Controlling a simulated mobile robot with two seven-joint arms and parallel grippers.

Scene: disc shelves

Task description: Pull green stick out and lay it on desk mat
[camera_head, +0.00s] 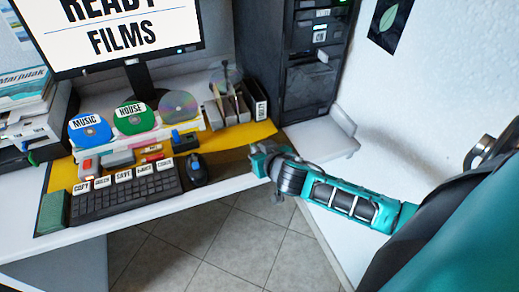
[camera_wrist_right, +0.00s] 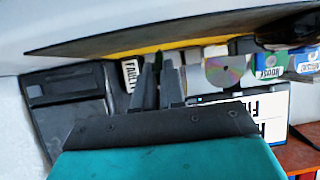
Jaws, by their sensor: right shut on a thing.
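My right gripper (camera_head: 252,157) reaches in from the right, low at the right part of the desk mat (camera_head: 262,131), which is yellow with a darker brown area. In the right wrist view its two dark fingers (camera_wrist_right: 158,65) stand close together. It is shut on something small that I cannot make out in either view. I cannot clearly identify the green stick in either view. The mat shows in the wrist view as a dark brown surface with a yellow edge (camera_wrist_right: 150,47). My left gripper is not in view.
A black mouse (camera_head: 196,169) and a keyboard (camera_head: 125,193) lie left of the gripper. Behind them are several discs (camera_head: 135,118), a small blue item (camera_head: 185,140) and a pen holder (camera_head: 228,107). A dark tower (camera_head: 308,75) stands at the back right. The mat's right part looks clear.

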